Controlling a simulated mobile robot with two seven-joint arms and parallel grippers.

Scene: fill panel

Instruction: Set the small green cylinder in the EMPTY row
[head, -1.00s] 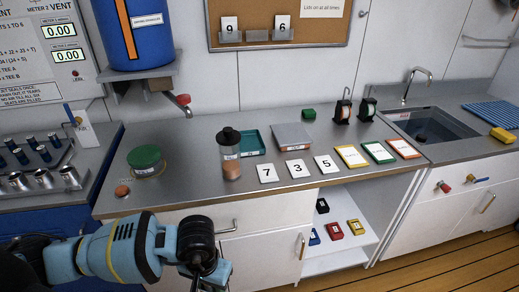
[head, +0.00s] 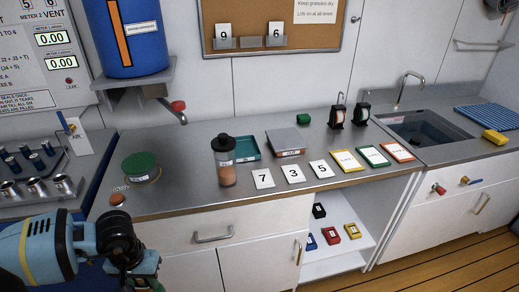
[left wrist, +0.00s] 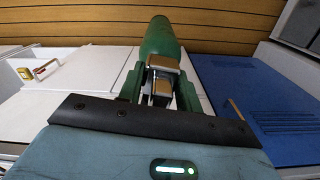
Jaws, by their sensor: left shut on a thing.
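My left gripper (head: 146,268) is low at the left of the head view, in front of the counter's drawers. In the left wrist view the left gripper (left wrist: 162,82) is shut on a green cylinder (left wrist: 162,40), which sticks out past the fingers. Only a small green bit of this cylinder (head: 155,285) shows at the bottom of the head view. A rack (head: 75,190) on the blue bench at the left has blue-topped cylinders behind and silver cups in front. No row label reading EMPTY can be made out. My right gripper is not in view.
The counter (head: 185,190) carries a green-lidded dish (head: 140,165), a bottle (head: 226,165), a scale (head: 287,140) and number cards. An air valve stand (head: 75,135) rises behind the rack. A blue tank (head: 127,35) hangs above. The counter's front left is mostly bare.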

